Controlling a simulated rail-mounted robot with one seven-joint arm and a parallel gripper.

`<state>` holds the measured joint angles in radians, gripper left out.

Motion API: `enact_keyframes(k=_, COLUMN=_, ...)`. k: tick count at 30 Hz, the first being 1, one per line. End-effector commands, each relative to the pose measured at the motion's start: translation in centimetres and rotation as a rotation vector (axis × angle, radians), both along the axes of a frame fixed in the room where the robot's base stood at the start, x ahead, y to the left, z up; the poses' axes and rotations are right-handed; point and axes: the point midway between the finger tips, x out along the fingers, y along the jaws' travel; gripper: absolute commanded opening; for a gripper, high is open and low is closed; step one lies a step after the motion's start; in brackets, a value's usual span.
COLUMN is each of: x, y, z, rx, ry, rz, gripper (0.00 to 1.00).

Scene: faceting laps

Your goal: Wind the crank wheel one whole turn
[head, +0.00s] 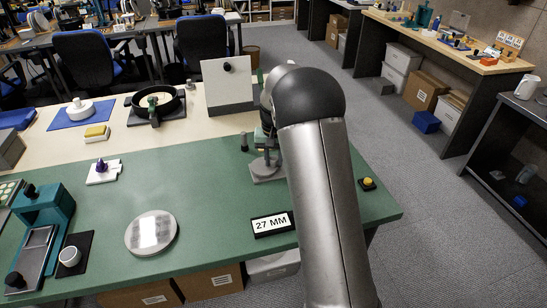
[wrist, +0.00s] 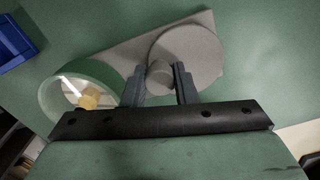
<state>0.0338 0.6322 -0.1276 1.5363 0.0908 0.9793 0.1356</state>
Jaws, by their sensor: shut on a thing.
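In the wrist view, a flat grey disc (wrist: 198,52), which I take to be the crank wheel, lies over a grey plate (wrist: 122,58). A short round grey knob (wrist: 160,80) stands near the disc's left edge. My gripper (wrist: 159,69) has one finger on each side of this knob and is shut on it. A grey base with a small stand (head: 266,172) shows just left of my arm there.
In the wrist view, a pale-green-rimmed round part (wrist: 52,100) with a yellow piece sits close left of the fingers, and a blue bin (wrist: 14,45) lies at upper left. In the head view, a "27 MM" sign (head: 272,224) and a yellow button (head: 368,182) stand near my arm.

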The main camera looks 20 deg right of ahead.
Motion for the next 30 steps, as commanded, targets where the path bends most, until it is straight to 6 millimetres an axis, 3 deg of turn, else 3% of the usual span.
enact_keyframes(k=21, x=-0.12, y=0.05, z=0.16, rx=0.0, ry=-0.004, rz=-0.07, gripper=0.03)
enact_keyframes(k=22, x=-0.12, y=0.05, z=0.16, rx=0.0, ry=-0.004, rz=-0.07, gripper=0.34)
enact_keyframes(k=23, x=-0.12, y=0.05, z=0.16, rx=0.0, ry=-0.004, rz=-0.07, gripper=0.42)
enact_keyframes(k=24, x=-0.12, y=0.05, z=0.14, rx=0.0, ry=-0.003, rz=-0.07, gripper=0.46)
enact_keyframes(k=30, x=-0.16, y=0.06, z=0.07, rx=-0.001, ry=-0.002, rz=-0.069, gripper=0.46)
